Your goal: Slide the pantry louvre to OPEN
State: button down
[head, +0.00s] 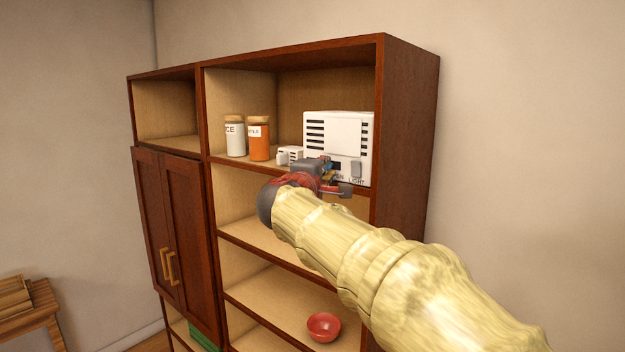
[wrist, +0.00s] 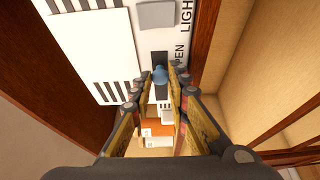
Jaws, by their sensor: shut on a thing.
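The white louvre unit (head: 350,128) stands on the upper right shelf, with black vent slots on its face. A dark slider slot (wrist: 159,58) shows in the wrist view beside a partly hidden label reading "PEN". A small blue knob (wrist: 160,75) sits in this slot. My gripper (head: 328,172) is at the lower front of the unit. In the wrist view my gripper (wrist: 164,80) has its fingertips on either side of the knob, shut on it. The fingers and wrist hide the slot's left part in the head view.
A grey light switch (head: 356,169) is close by on the unit's right. A white jar (head: 234,138), an orange jar (head: 259,140) and a small white object (head: 289,155) stand to the left. A red bowl (head: 323,327) is on a lower shelf. Shelf walls flank the unit.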

jog(key=shift+s+d+f, duration=0.2)
jog(key=shift+d+f, duration=0.1)
jog(key=shift+d, duration=0.1)
jog(key=c, duration=2.2)
grip_release()
jog(key=shift+o, duration=1.4)
jog(key=shift+s+d+r, duration=0.1)
jog(key=shift+s, duration=0.1)
jog(key=shift+o, duration=1)
jog(key=shift+w, duration=0.1)
jog(key=shift+r, duration=0.1)
